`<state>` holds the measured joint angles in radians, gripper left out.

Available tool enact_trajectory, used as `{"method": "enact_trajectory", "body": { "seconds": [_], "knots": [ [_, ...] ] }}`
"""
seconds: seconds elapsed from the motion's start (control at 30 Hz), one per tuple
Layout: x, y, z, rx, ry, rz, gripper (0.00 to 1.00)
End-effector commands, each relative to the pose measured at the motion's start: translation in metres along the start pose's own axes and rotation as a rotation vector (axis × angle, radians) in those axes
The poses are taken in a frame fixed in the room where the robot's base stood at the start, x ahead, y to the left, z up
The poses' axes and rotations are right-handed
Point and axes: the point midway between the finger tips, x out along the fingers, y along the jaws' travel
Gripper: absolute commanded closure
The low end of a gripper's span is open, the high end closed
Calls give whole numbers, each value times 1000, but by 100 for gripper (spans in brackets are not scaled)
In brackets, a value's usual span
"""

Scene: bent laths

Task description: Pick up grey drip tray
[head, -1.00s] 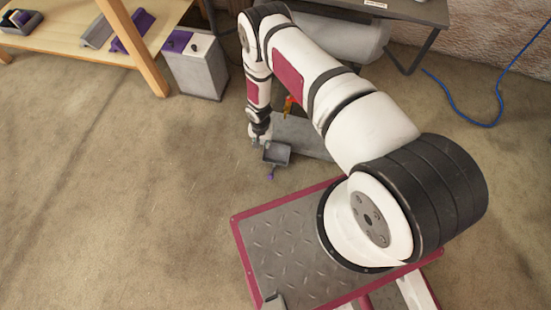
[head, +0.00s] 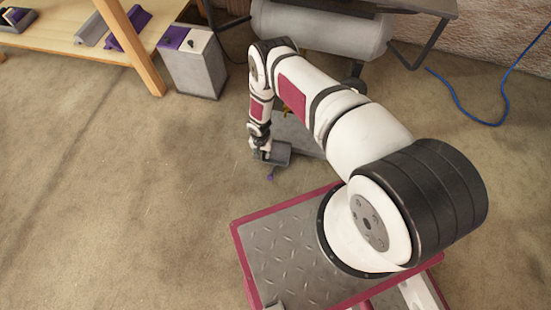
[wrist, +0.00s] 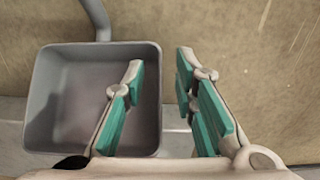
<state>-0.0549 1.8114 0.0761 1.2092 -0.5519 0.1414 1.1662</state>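The grey drip tray (head: 281,154) is a small square open pan with a handle that ends in purple. In the head view it sits low near the floor, just beyond my base, partly hidden by my gripper (head: 263,155). In the wrist view the tray (wrist: 75,95) is at left, its handle pointing up. My gripper (wrist: 160,66) is open with teal pads. The left finger shows over the tray's inside and the right finger is outside, with the tray's right wall between them. I cannot tell whether either finger touches the wall.
A grey flat slab (head: 295,130) lies behind the tray. A grey bin with purple on top (head: 194,68) stands at the back left beside a wooden table (head: 70,38). A grey tank (head: 320,30) is at the back under a bench. A blue hose (head: 470,115) lies at right. The left floor is clear.

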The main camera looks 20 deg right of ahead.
Motion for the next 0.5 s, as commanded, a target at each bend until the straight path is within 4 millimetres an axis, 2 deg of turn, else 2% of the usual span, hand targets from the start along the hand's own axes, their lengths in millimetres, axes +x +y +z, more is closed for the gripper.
{"method": "enact_trajectory", "body": {
  "seconds": [0.13,0.27,0.5],
  "knots": [
    [-1,0,0,0,0,0,74],
    [-1,0,0,-1,0,0,100],
    [-1,0,0,-1,0,0,100]
  ]
}}
